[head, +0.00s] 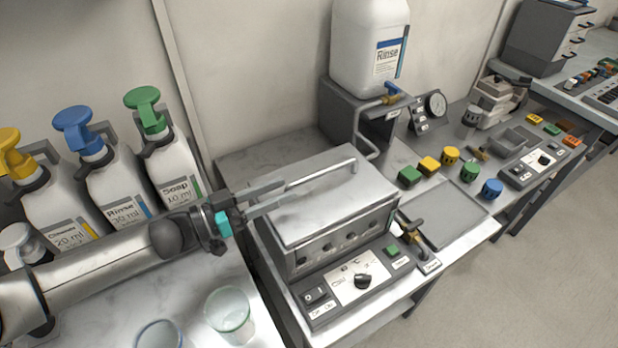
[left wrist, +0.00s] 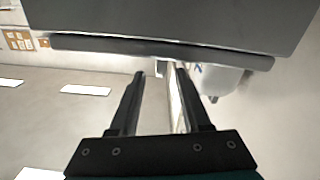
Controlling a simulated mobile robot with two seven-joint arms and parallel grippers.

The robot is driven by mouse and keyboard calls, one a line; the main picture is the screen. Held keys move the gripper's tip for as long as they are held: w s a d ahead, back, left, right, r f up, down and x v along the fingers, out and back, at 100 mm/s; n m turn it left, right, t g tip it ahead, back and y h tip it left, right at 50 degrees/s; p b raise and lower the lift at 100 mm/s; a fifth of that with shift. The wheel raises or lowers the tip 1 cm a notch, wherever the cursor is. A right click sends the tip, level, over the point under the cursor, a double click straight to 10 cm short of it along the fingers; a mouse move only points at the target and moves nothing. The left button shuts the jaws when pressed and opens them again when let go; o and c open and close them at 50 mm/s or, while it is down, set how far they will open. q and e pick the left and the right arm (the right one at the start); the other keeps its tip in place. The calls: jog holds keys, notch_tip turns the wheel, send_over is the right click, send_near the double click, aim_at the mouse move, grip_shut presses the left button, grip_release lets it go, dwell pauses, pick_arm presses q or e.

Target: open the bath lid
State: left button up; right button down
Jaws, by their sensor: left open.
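The bath (head: 335,238) is a metal box with control knobs on its front, in the middle of the head view. Its flat lid (head: 325,205) lies shut on top, and a thin bar handle (head: 325,174) runs along the lid. My left gripper (head: 287,191) comes in from the left above the lid, its fingers at the left end of the handle. The fingers are open. In the left wrist view a pale bar (left wrist: 175,95) shows between the open fingers (left wrist: 160,75), closer to the right one. Contact cannot be told. My right gripper is out of view.
Pump bottles (head: 165,155) stand at the left behind my arm, and clear cups (head: 230,312) stand in front of it. A large Rinse jug (head: 365,50) stands on a grey stand behind the bath. Small coloured-capped containers (head: 450,157) and a tray (head: 445,215) lie to the right.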

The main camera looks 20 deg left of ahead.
aim_at(309, 176)
pick_arm(q)
jog(key=x, duration=0.7)
jog(key=shift+w+d+f, duration=0.1)
jog(key=shift+w+d, duration=0.05)
jog(key=shift+w, duration=0.05)
grip_shut()
dwell(1.3)
